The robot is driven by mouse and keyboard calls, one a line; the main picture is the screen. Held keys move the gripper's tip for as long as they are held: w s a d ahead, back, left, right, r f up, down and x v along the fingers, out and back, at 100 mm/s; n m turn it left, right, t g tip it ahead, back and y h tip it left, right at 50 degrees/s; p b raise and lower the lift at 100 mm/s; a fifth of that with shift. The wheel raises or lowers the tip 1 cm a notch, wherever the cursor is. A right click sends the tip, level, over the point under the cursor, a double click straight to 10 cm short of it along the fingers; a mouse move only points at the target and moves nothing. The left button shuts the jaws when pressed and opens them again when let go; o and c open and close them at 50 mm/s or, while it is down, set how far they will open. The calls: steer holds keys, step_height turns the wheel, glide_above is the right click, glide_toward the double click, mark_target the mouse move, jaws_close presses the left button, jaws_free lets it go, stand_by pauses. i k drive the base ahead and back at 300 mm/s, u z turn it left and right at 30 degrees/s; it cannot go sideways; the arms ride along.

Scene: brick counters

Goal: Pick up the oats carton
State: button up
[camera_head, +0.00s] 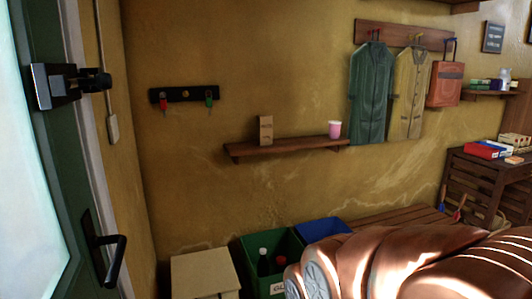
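A small upright brown carton (265,130) stands on the left part of a dark wooden wall shelf (285,149). Its label is too small to read, so I cannot tell for sure that it is the oats carton. A pink cup (334,130) stands on the same shelf, well to the right of the carton and apart from it. My gripper is not in view.
A green door with a black handle (104,246) is at the left. Below the shelf are a pale box (203,272), a green bin (249,245) with bottles and a blue bin (322,229). A large glossy brown shape fills the lower right. Coats (369,92) hang right of the shelf.

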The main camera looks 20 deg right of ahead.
mark_target(264, 122)
steer(key=i, duration=1.35)
steer(key=u, duration=0.6)
